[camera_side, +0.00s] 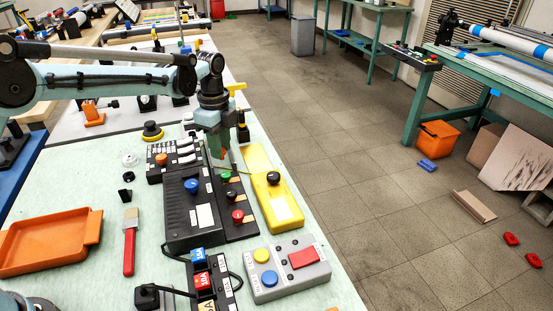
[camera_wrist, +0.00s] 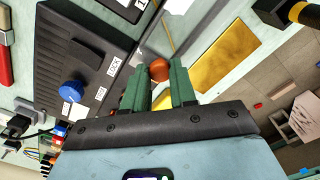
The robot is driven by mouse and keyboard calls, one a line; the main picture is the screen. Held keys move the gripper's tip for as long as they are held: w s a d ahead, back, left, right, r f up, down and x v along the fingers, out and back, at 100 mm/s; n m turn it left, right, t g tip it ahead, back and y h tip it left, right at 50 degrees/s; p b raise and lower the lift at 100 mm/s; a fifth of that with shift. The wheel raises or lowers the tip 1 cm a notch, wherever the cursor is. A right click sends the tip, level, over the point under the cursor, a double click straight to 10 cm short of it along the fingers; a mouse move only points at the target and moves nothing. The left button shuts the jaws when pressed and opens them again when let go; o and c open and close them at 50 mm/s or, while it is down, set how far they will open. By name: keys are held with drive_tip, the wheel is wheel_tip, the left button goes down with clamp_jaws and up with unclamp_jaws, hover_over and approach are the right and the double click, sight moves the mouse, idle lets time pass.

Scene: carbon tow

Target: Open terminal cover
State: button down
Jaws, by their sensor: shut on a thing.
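My gripper (camera_side: 219,155) points down over the far end of the black control box (camera_side: 177,215). Its green fingers are shut on a small orange-red knob, which shows between the fingertips in the wrist view (camera_wrist: 159,69). A clear panel with a pale edge (camera_wrist: 167,37) runs beside the knob; it looks like the terminal cover, but its outline and angle are hard to tell. In the side view the fingers mostly hide the knob. The terminal strip (camera_side: 243,228) with green, black and red knobs lies along the box's right side.
A yellow case (camera_side: 277,205) with a black knob lies right of the strip, close to the table edge. A grey button box (camera_side: 287,270) is in front. A blue knob (camera_side: 191,186) stands on the control box. An orange tray (camera_side: 40,246) and a red-handled brush (camera_side: 130,243) lie left.

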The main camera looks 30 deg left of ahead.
drive_tip(key=shift+w+a, duration=0.2)
drive_tip(key=shift+a, duration=0.05)
drive_tip(key=c, duration=1.1)
unclamp_jaws()
drive_tip(key=shift+o, duration=1)
drive_tip(key=shift+d, duration=0.1)
drive_tip(key=shift+r, duration=0.1)
wheel_tip(320, 180, up, 12)
drive_tip(key=shift+s, duration=0.1)
